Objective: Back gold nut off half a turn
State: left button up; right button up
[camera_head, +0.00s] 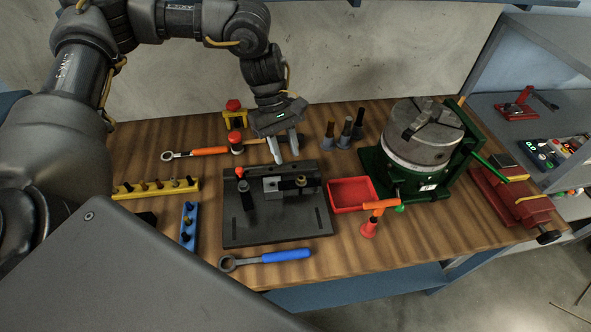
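A small gold nut (301,180) sits at the right end of a grey block (273,187) on a dark fixture plate (285,223). A red-tipped lever (240,172) and a black post (246,196) stand at the plate's left side. My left gripper (284,157) points down just behind and above the block, to the left of the nut. Its two light fingers are apart with nothing visible between them, and it does not touch the nut. My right gripper is out of view.
A blue-handled wrench (285,255) lies in front of the plate and an orange-handled one (208,151) behind it. A red tray (351,195) and a chuck (423,133) on a green stand are at the right. Black tool holders (345,133) stand behind.

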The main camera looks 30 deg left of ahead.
pick_arm(q)
jog(key=p, duration=0.1)
send_over(301, 177)
jog(key=a, duration=0.2)
notch_tip(301, 177, down, 4)
jog(key=f, duration=0.2)
jog(key=w+d+f+p, duration=0.1)
jog(key=f, duration=0.1)
jog(key=shift+s+d+f, duration=0.1)
jog(key=shift+s+f, duration=0.05)
jog(key=shift+s, duration=0.3)
jog(key=shift+s+d+f, duration=0.1)
jog(key=shift+s+f, duration=0.05)
jog(key=shift+s, duration=0.25)
jog(key=shift+w+d+f, duration=0.15)
jog(key=shift+w+d, duration=0.05)
jog(key=shift+w, duration=0.3)
jog(key=shift+a, duration=0.15)
jog(key=c, duration=0.5)
grip_shut()
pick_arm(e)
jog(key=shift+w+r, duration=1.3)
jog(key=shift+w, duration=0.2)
